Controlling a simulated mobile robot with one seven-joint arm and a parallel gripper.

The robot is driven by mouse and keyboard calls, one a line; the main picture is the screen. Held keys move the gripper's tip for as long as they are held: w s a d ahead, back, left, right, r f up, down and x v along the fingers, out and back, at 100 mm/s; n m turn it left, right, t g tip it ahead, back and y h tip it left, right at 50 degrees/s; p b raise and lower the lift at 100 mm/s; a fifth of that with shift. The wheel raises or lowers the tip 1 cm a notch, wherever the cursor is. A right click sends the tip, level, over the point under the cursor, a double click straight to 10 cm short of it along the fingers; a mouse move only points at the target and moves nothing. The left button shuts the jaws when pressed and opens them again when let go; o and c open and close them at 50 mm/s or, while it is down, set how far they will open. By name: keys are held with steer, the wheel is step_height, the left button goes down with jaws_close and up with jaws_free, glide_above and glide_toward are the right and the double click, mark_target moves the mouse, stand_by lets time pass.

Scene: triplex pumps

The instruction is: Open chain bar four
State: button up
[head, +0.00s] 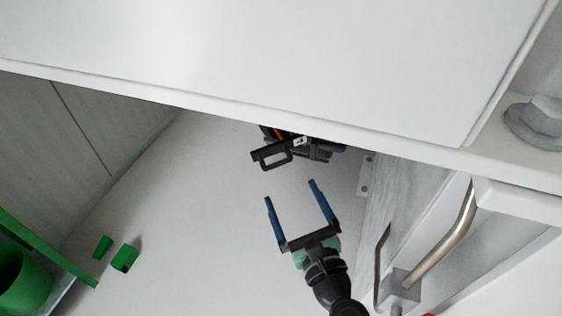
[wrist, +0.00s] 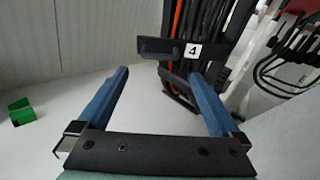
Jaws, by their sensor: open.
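The chain bar (wrist: 165,46) is a dark bar with a white label reading 4, seen ahead of my gripper in the wrist view. In the head view, the same black bar (head: 268,156) shows as a frame-like handle below the edge of a white panel. My gripper (head: 289,192) has two blue fingers, spread apart with nothing between them. In the wrist view my gripper (wrist: 160,90) points at the bar, with the fingertips short of it or near its lower edge; contact cannot be told. The white panel hides part of the assembly behind the bar.
A large white panel (head: 250,60) covers the top of the head view. A bent metal handle (head: 447,240) and a grey post stand to the right. Green blocks (head: 125,257) and a green cylinder (head: 22,282) are at lower left. Black and orange cables (wrist: 215,25) hang behind the bar.

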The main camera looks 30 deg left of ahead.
mark_target(279, 163)
steer(key=b+x, duration=0.3)
steer(key=x, duration=0.7)
steer(key=shift+b, duration=0.4)
jaws_close()
steer(key=shift+d, duration=0.15)
